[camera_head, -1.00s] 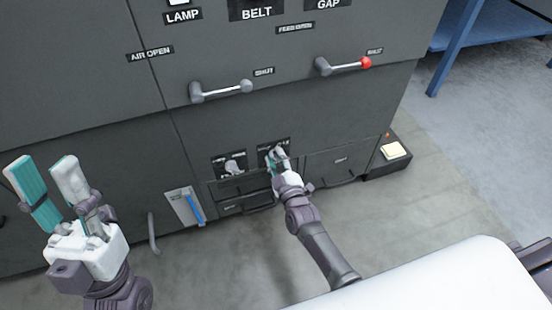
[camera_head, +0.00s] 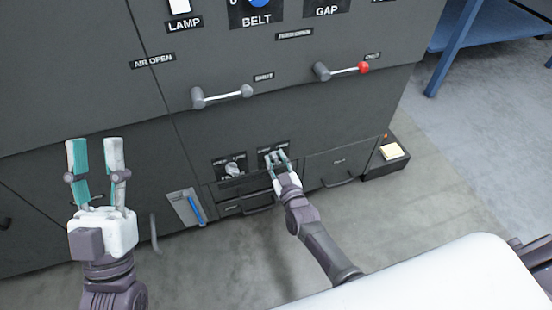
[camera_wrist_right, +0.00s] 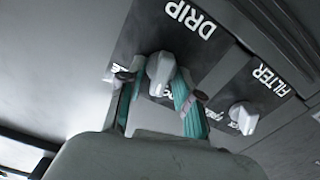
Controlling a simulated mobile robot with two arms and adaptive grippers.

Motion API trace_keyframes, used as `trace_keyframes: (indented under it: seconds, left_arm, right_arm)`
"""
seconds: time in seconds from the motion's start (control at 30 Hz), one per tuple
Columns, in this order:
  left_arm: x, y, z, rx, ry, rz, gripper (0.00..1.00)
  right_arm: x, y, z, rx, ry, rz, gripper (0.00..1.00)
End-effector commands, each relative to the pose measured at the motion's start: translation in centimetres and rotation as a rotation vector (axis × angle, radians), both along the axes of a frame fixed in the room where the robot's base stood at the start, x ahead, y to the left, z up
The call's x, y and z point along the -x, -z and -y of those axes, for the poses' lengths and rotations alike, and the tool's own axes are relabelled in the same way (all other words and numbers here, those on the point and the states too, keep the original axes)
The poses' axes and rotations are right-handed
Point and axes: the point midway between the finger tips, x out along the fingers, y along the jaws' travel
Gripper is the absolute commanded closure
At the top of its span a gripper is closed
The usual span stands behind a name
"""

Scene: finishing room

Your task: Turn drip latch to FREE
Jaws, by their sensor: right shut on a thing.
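The drip latch (camera_wrist_right: 160,68) is a pale grey knob on a dark plate lettered DRIP, low on the machine front. In the right wrist view, my right gripper (camera_wrist_right: 154,84) has its teal-lined fingers on both sides of the knob, shut on it. Smaller white lettering beside the knob is partly covered, so the latch setting cannot be read. In the head view, my right gripper (camera_head: 278,156) is at the right-hand low plate and hides most of the latch. My left gripper (camera_head: 95,145) is open and empty, fingers pointing up, at the left, away from the latch.
A similar filter knob (camera_wrist_right: 243,116) is beside the drip latch; in the head view it is left of my right gripper (camera_head: 232,169). Drawer handles are just below. Two levers, one grey-tipped (camera_head: 246,91) and one red-tipped (camera_head: 363,67), stick out above.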

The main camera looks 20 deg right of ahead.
Motion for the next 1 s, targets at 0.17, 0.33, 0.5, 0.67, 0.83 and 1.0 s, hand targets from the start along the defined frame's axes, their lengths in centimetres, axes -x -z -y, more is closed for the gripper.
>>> trace_keyframes:
  seconds: [0.17, 0.33, 0.5, 0.67, 0.83, 1.0]
  left_arm:
    - [-0.9, 0.8, 0.1, -0.021, -0.004, -0.071, 0.6]
    - [-1.3, 1.4, 0.1, -0.033, -0.006, -0.111, 0.6]
    - [-1.5, 1.6, 0.2, -0.037, -0.007, -0.125, 0.6]
    - [-1.4, 1.5, 0.1, -0.035, -0.007, -0.118, 0.6]
    - [-1.2, 1.3, 0.1, -0.029, -0.007, -0.098, 0.6]
    - [-0.8, 1.0, 0.0, -0.02, -0.006, -0.066, 0.6]
  right_arm:
    - [0.0, 0.0, 0.1, -0.167, -0.001, -0.008, 1.0]
    - [0.0, 0.0, 0.2, -0.33, 0.0, -0.013, 1.0]
    - [0.0, 0.1, 0.2, -0.491, -0.001, -0.018, 1.0]
    - [0.0, 0.1, 0.3, -0.639, -0.001, -0.023, 1.0]
    - [0.0, 0.2, 0.4, -0.781, -0.001, -0.028, 1.0]
    - [0.0, 0.3, 0.4, -0.894, 0.0, -0.032, 1.0]
